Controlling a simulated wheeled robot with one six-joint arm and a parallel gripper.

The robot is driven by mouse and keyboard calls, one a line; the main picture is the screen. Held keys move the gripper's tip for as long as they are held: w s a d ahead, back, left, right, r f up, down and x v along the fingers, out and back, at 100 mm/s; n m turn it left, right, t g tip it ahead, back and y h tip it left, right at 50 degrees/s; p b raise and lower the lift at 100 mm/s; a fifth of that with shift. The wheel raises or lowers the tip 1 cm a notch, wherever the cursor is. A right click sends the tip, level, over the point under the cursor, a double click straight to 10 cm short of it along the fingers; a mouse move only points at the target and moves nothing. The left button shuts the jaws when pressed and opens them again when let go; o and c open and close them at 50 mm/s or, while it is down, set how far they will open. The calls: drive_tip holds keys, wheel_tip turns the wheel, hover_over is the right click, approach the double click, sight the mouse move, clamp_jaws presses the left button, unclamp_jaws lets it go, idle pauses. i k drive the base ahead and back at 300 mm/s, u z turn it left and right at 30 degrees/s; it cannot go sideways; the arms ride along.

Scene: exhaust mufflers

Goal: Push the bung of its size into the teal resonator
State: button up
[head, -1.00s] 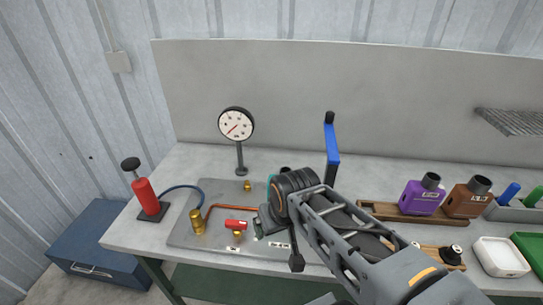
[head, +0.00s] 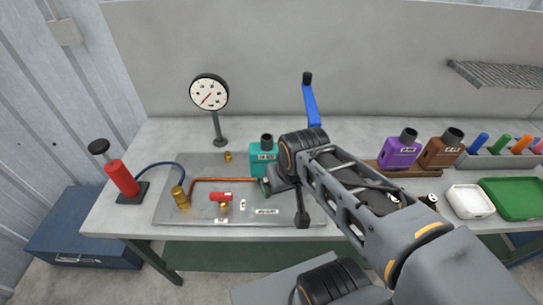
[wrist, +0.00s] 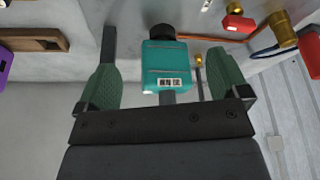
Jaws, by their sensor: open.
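The teal resonator (head: 264,158) stands upright on the grey plate, its black neck pointing up and a white label on its front. It also shows in the wrist view (wrist: 168,62), seen between the two green fingers. My gripper (head: 266,187) is open and empty, just in front of the resonator in the head view; the wrist view shows its spread fingers (wrist: 166,78). I cannot tell whether either finger touches it. Small dark-topped pieces (head: 432,198), possibly bungs, show partly behind my arm; their sizes cannot be read.
A purple resonator (head: 401,152) and a brown one (head: 441,150) stand on a wooden rack to the right.

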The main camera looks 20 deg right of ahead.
sight(265, 152)
drive_tip(key=u, duration=1.65)
drive_tip(key=k, duration=1.35)
drive_tip(key=z, duration=1.8)
